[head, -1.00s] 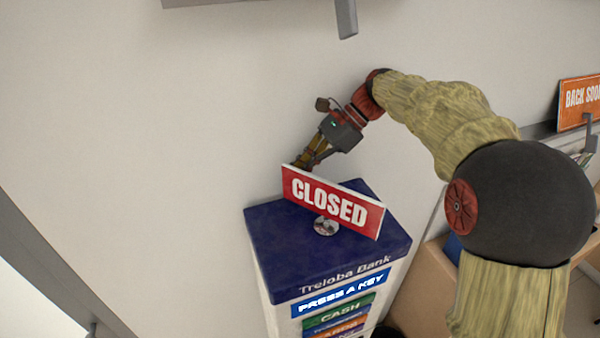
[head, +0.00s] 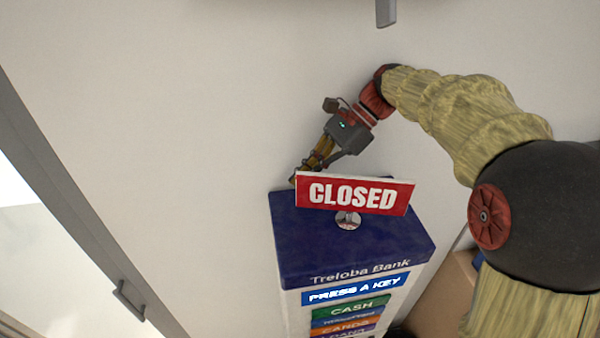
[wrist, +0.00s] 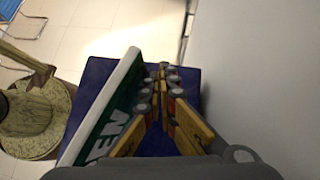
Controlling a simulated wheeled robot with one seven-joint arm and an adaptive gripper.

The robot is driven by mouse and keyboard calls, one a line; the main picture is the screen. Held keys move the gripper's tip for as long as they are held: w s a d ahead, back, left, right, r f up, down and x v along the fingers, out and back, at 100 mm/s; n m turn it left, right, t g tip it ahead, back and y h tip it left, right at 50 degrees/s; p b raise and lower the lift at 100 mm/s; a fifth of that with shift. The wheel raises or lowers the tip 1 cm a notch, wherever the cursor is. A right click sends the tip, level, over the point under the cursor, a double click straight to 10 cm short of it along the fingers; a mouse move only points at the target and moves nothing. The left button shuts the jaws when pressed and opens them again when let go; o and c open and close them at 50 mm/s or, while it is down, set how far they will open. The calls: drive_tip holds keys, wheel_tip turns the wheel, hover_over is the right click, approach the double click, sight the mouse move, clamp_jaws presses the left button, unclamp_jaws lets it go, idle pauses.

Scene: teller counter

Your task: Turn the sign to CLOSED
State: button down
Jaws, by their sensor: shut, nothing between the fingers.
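The sign (head: 358,195) stands on top of a blue-topped kiosk and shows its red CLOSED face to the head camera. It sits on a small round silver base (head: 348,221). In the wrist view the sign's green back (wrist: 118,118) shows, with part of white lettering. My gripper (head: 296,178) is behind the sign's left end, shut and empty. In the wrist view my gripper (wrist: 163,70) lies just right of the sign, over the blue top. Whether the fingers touch the sign I cannot tell.
The kiosk's blue top (head: 300,245) has clear room in front of the sign. A pale wall (head: 180,130) runs close behind my gripper. A door with a handle (head: 128,298) is at the lower left.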

drive_tip(key=shift+s+a, duration=0.1)
drive_tip(key=shift+s, duration=0.3)
drive_tip(key=shift+w, duration=0.2)
